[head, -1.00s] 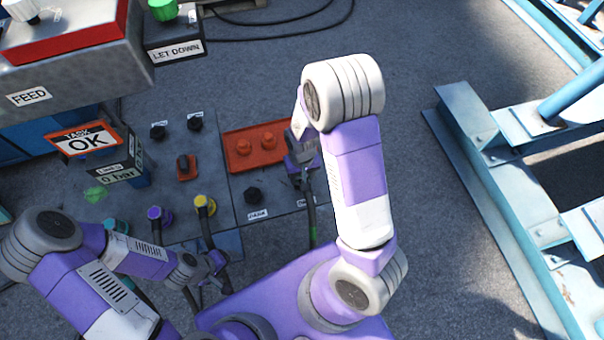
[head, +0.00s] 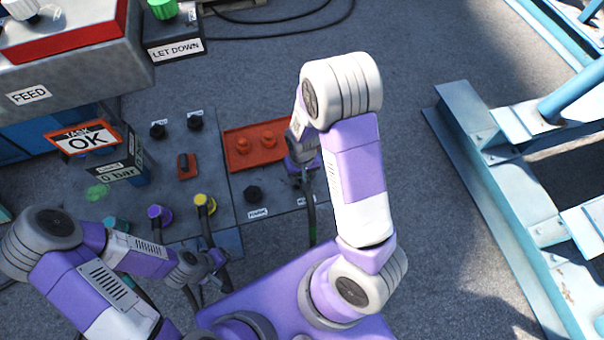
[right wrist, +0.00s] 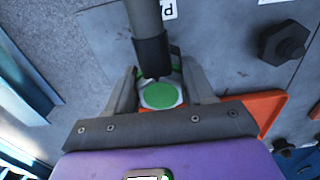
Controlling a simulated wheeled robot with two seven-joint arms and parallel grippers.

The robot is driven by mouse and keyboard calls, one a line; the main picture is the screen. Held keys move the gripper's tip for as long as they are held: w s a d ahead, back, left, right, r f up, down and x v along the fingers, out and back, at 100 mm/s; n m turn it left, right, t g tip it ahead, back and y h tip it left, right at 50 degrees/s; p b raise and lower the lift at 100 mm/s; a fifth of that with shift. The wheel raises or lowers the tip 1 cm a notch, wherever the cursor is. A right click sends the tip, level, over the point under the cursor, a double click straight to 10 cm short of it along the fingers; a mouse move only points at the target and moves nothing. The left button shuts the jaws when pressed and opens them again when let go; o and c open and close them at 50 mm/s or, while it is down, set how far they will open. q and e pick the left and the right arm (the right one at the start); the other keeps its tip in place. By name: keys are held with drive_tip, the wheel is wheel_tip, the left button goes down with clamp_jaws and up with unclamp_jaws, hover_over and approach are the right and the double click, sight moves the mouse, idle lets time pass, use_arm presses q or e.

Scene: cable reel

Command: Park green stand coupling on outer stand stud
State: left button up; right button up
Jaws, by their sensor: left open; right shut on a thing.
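My right gripper (head: 302,176) is over the right part of the stand plate (head: 228,212). In the right wrist view its jaws (right wrist: 160,92) are shut around the green-faced coupling (right wrist: 160,95), whose dark hose (right wrist: 147,30) leads away from the plate's middle. The inner black stud (head: 252,194) is bare, left of the gripper; it also shows in the right wrist view (right wrist: 285,42). The outer stud is hidden under the gripper and coupling, so I cannot tell if they touch. My left gripper (head: 216,262) is open near the yellow coupling's hose.
A red tray (head: 232,165) with two red studs lies behind the inner stud. Yellow (head: 204,203), purple (head: 160,214) and teal (head: 117,226) couplings sit left. A display post (head: 122,170) reads 0 bar. A blue steel frame (head: 485,200) stands right, with open floor between.

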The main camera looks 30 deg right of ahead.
drive_tip(key=shift+f, duration=0.2)
drive_tip(key=o, duration=1.2)
drive_tip(key=shift+o, duration=0.2)
drive_tip(key=shift+r+p, duration=1.55)
drive_tip(key=shift+r, duration=2.25)
